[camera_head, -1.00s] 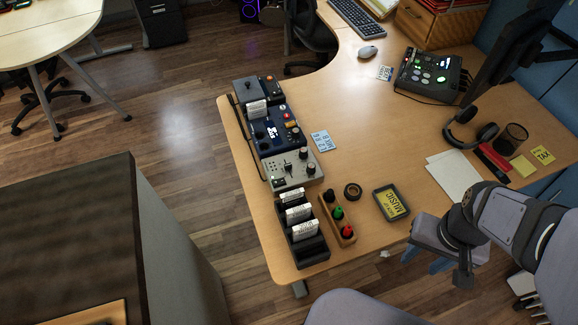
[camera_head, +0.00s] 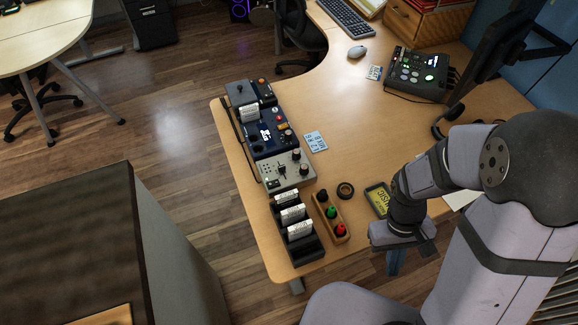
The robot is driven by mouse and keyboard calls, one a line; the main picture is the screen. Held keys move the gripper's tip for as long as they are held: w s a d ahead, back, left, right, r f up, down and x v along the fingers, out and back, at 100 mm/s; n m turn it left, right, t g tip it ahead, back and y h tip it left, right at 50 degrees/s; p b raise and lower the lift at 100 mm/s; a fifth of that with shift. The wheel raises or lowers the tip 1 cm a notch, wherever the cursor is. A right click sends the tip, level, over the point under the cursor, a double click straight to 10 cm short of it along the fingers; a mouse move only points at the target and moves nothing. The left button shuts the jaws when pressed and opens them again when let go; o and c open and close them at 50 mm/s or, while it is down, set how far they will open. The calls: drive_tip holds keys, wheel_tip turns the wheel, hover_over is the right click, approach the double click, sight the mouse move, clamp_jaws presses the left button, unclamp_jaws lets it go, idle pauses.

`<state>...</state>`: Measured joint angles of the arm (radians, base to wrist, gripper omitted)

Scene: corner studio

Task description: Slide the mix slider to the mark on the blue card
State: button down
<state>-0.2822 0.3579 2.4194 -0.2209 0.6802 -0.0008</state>
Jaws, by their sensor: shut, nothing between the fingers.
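The grey control panel (camera_head: 272,181) sits on the left part of the desk. A small dark slider knob (camera_head: 282,168) stands on its top, beside round black knobs; its label is too small to read. The light blue card (camera_head: 316,141) lies flat on the desk, right of the row of devices; its printed mark is too small to make out. My gripper (camera_head: 396,262) hangs at the desk's front edge, below and right of the panel and well apart from it. It is shut and empty, with its blue fingers partly hidden by the wrist.
A black rack (camera_head: 312,250) with white labelled cards and a wooden tray (camera_head: 341,238) of coloured knobs stand in front of the panel. The desk's middle is clear.

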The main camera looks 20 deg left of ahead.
drive_tip(key=w+a+f+n+t+y, duration=0.1)
drive_tip(key=w+a+f+n+t, duration=0.1)
drive_tip(key=w+a+n, duration=0.3)
drive_tip(key=w+a+f+n+t+y, duration=0.1)
drive_tip(key=w+a+n+t, duration=0.1)
drive_tip(key=w, duration=0.6)
drive_tip(key=w+a+f+n+t, duration=0.2)
drive_tip(key=w+a+n, duration=0.15)
drive_tip(key=w, duration=0.25)
drive_tip(key=n+g+y, duration=0.2)
drive_tip(key=n+y, duration=0.6)
drive_tip(key=n, duration=0.2)
approach(282, 168)
drive_tip(key=s+d+r, duration=0.2)
drive_tip(key=s+d, duration=0.2)
drive_tip(key=d, duration=0.2)
drive_tip(key=x, duration=1)
drive_tip(key=shift+a+p, duration=0.1)
drive_tip(key=shift+p, duration=0.25)
drive_tip(key=shift+w+a+r+p, duration=0.1)
drive_tip(key=shift+w+a+p, duration=0.55)
drive_tip(key=shift+a, duration=0.05)
drive_tip(key=shift+w+a+p, duration=0.5)
drive_tip(key=shift+w+a, duration=0.25)
